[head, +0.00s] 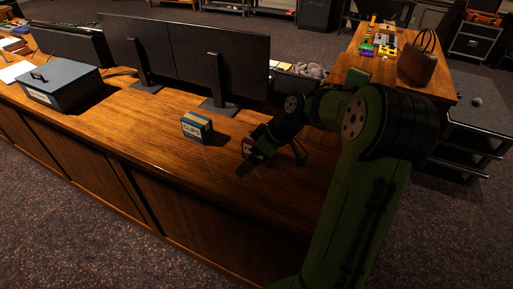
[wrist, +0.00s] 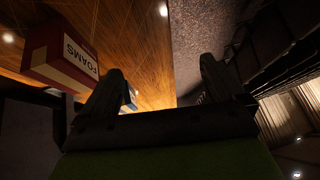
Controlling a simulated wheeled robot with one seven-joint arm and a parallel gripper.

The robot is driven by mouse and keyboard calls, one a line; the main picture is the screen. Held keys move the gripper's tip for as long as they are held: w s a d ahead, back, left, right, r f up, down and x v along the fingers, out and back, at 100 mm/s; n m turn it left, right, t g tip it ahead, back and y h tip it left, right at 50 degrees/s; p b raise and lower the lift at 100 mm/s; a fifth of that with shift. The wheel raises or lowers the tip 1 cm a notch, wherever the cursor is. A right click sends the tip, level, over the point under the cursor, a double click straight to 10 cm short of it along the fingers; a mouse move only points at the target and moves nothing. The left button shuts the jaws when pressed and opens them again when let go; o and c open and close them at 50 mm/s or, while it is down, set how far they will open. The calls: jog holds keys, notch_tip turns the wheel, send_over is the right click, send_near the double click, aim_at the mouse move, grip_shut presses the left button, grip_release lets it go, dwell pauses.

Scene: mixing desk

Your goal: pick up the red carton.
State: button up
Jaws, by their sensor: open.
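The red carton stands on the wooden desk; in the head view only a small red and white part of it (head: 247,147) shows behind my gripper. In the wrist view the red carton (wrist: 52,45), with a cream label reading FOAMS, is at the upper left. It lies to the left of both fingers, not between them. My gripper (head: 271,161) is low over the desk in front of the carton. In the wrist view my gripper (wrist: 162,75) has its two fingers wide apart with nothing between them. I cannot tell whether a finger touches the carton.
A blue and tan box marked CLIPS (head: 197,127) stands left of my gripper. Two monitors (head: 222,62) on stands are behind it. A dark blue box (head: 63,84) is at the far left. A brown handbag (head: 418,62) is on the right-hand desk. The front desk middle is clear.

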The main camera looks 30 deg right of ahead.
aim_at(247, 142)
jog(key=s+d+f+t+y+b, duration=0.15)
jog(key=d+t, duration=0.55)
jog(key=d, duration=1)
jog(key=x, duration=0.8)
jog(key=p+x, duration=0.1)
jog(key=x, duration=0.7)
jog(key=shift+w+r, duration=0.2)
jog(key=shift+s, duration=0.1)
jog(key=shift+c, duration=0.3)
jog(key=c, duration=1)
jog(key=shift+d+r, duration=0.1)
